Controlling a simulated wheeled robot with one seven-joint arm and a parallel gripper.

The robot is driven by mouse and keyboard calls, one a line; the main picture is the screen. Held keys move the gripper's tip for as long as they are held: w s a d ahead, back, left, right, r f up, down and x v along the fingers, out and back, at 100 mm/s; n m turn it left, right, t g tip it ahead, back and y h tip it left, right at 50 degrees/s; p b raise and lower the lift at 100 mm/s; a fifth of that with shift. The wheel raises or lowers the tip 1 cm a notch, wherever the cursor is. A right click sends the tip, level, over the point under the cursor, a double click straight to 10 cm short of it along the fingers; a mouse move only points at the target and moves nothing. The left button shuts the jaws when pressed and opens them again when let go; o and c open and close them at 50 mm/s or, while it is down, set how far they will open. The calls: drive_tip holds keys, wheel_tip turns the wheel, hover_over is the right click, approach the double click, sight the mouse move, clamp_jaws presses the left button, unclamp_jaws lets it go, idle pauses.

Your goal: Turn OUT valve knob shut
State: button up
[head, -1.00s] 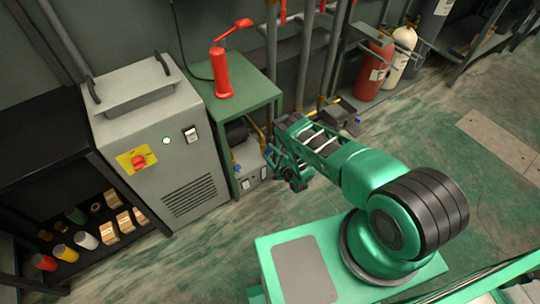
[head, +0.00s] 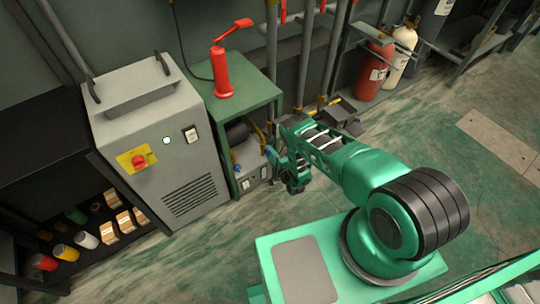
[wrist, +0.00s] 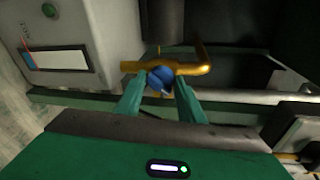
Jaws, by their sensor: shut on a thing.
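A blue valve knob (wrist: 160,78) sits on a yellow pipe (wrist: 190,69) beside a pale grey machine, upper middle in the wrist view. The two green fingers of my gripper (wrist: 161,90) are shut on this knob, one on each side. In the head view my gripper (head: 273,159) reaches low beside the small pale machine (head: 248,165) under the green table. The fingertips and the gripped knob are mostly hidden there by my arm. I cannot read any OUT marking near the knob.
A red hand pump (head: 222,75) stands on the green table (head: 255,95). A grey cabinet (head: 160,130) with a red switch is at left. Red and cream cylinders (head: 377,70) stand at the back. A green rail (wrist: 80,98) runs near my fingers. Floor at right is clear.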

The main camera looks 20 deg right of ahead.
drive_tip(key=n, duration=0.3)
drive_tip(key=shift+a+f+n+t+h, duration=0.1)
drive_tip(key=shift+a+n+t+h, duration=0.05)
drive_tip(key=shift+n+t+h, duration=0.2)
drive_tip(key=shift+s+a+n+t, duration=0.1)
drive_tip(key=shift+n+t, duration=0.15)
drive_tip(key=shift+n, duration=1.1)
drive_tip(key=o, duration=0.9)
drive_tip(key=shift+o, duration=0.2)
drive_tip(key=s+d, duration=0.1)
drive_tip(key=s, duration=0.9)
drive_tip(key=shift+s+d+r, duration=0.2)
drive_tip(key=shift+s+r, duration=0.1)
drive_tip(key=shift+s, duration=0.05)
